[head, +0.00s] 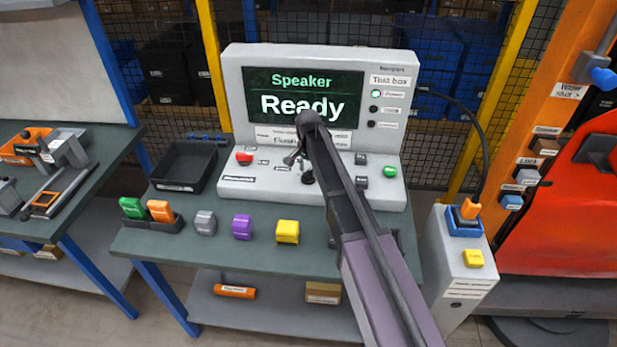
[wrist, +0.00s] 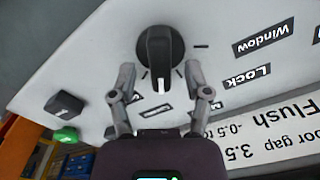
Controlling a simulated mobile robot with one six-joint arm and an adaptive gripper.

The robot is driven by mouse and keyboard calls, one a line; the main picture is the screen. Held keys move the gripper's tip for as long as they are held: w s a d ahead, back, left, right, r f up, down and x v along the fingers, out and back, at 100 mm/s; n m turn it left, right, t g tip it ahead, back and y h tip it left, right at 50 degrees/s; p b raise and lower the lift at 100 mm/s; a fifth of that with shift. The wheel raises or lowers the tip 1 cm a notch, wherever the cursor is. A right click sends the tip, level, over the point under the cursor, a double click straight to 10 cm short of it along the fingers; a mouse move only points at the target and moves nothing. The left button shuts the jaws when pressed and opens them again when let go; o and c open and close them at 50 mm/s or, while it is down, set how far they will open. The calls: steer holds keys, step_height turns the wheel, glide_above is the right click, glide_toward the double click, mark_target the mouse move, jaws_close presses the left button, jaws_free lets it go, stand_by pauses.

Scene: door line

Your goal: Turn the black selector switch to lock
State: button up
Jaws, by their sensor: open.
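The black selector switch (wrist: 159,52) sits on the pale panel of the test box, with a raised bar handle on a round base. Its bar runs nearly upright in the wrist view. Short tick marks surround it, and the "Lock" label (wrist: 248,76) lies to its right, below the "Window" label (wrist: 263,40). My gripper (wrist: 160,70) is open, with one finger on either side of the switch's lower part and visible gaps to the bar. In the head view my arm partly covers the panel, and the switch (head: 308,178) shows just beside my gripper (head: 297,160).
The test box screen (head: 303,96) reads "Speaker Ready". A red button (head: 244,158) and a green button (head: 390,171) flank the panel. A black tray (head: 184,166) and several coloured blocks stand on the bench. A grey cabinet (head: 458,265) stands to the right.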

steer(key=shift+f+b, duration=0.45)
steer(key=shift+f, duration=0.2)
jaws_close()
